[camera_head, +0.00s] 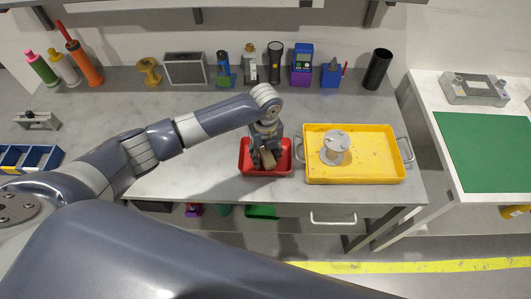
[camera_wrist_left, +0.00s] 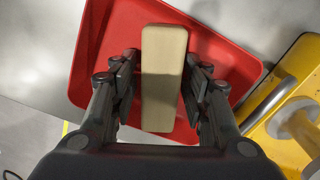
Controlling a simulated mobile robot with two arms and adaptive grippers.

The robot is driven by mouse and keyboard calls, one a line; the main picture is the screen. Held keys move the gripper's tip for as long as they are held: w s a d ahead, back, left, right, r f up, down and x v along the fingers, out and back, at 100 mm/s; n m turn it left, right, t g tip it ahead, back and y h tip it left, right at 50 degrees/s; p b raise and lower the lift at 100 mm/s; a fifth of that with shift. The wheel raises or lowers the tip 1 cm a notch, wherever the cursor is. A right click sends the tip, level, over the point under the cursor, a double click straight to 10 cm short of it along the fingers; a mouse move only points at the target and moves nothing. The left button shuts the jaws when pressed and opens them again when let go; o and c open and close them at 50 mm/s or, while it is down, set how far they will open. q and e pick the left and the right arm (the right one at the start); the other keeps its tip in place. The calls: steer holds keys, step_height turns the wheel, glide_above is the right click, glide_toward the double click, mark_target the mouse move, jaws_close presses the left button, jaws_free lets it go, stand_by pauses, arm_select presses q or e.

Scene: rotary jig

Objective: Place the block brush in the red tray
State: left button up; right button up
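The block brush shows as a tan wooden block (camera_wrist_left: 164,78) in the left wrist view, lying lengthwise between the two fingers of my left gripper (camera_wrist_left: 161,72). The fingers are close along both long sides; I cannot tell whether they press on it. In the head view the left gripper (camera_head: 265,150) points down at the red tray (camera_head: 245,170), with the brush (camera_head: 267,158) under it, inside the tray's outline. Whether the brush rests on the tray floor is unclear. The tray also shows in the left wrist view (camera_wrist_left: 105,35). My right gripper is not in view.
A yellow tray (camera_head: 375,176) with a grey round part (camera_head: 336,146) stands right of the red tray. Bottles, spools and tools line the table's back. Blue bins (camera_head: 30,157) are at the left. Grey table surface (camera_head: 200,180) left of the red tray is clear.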

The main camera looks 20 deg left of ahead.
mark_target(266, 152)
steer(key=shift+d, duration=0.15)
arm_select(q)
steer(key=shift+r, duration=0.5)
step_height(266, 152, up, 11)
steer(key=b, duration=0.2)
steer(key=shift+r+b, duration=0.2)
steer(key=shift+b, duration=0.2)
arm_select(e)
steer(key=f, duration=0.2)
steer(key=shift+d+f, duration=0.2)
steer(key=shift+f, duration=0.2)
arm_select(q)
steer(key=shift+f, duration=0.1)
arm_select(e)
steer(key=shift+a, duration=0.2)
